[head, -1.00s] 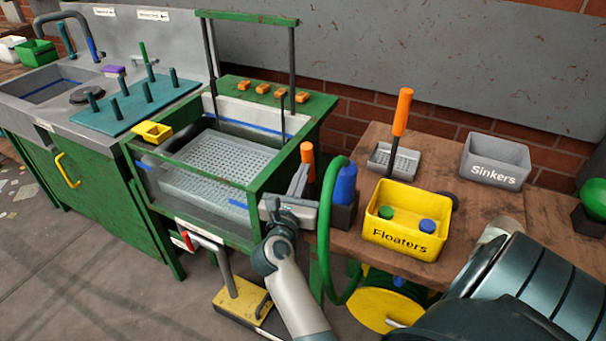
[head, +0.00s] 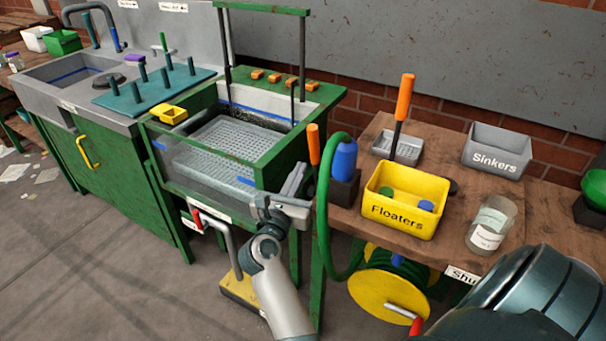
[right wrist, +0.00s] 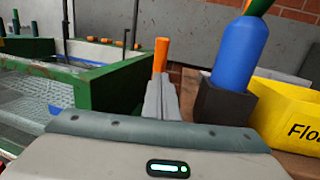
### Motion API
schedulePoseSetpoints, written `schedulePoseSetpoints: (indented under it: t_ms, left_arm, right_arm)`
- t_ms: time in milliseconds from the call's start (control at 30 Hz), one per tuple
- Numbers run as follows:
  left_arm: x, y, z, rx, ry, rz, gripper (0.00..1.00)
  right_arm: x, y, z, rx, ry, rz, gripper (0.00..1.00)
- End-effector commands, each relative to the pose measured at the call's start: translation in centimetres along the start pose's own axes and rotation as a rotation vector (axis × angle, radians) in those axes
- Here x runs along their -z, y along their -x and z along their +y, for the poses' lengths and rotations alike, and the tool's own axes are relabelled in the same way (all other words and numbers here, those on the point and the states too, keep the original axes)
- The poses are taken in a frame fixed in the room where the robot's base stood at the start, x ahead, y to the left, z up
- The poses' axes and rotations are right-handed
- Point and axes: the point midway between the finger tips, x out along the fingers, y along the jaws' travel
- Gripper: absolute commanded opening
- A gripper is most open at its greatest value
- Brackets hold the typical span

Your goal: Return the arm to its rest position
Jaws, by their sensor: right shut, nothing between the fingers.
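My right gripper (head: 294,180) is shut and empty. In the head view it stands at the front right corner of the green-framed water tank (head: 270,160), with its arm reaching up from the bottom of the picture. In the right wrist view the shut fingers (right wrist: 160,98) point away, between the tank's green frame (right wrist: 110,88) and a blue bottle (right wrist: 240,52). An orange handle (right wrist: 160,55) shows just beyond the fingertips. A large dark part of my own arm fills the lower right of the head view. My left gripper is not in view.
The yellow Floaters bin (head: 405,218) holds a green and a blue piece. The grey Sinkers bin (head: 497,150) and a labelled glass jar (head: 491,224) share its wooden table. A green hose (head: 325,215) hangs beside the tank above a yellow reel (head: 385,290). Floor at lower left is clear.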

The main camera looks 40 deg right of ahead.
Motion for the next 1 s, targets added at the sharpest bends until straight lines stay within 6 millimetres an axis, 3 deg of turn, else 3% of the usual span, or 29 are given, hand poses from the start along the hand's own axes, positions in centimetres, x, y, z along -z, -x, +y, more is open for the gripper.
schedulePoseSetpoints:
  t_ms: [633, 867, 1000]
  left_arm:
    - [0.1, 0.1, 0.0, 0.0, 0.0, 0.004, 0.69]
    - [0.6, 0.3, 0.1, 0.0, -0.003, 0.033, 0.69]
    - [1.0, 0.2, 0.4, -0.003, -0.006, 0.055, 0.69]
  right_arm:
    - [0.2, 0.2, 0.4, -0.016, 0.06, -0.024, 0.0]
    - [1.5, 1.8, 3.3, -0.118, 0.418, -0.175, 0.0]
    - [4.2, 4.3, 6.4, -0.232, 0.749, -0.317, 0.0]
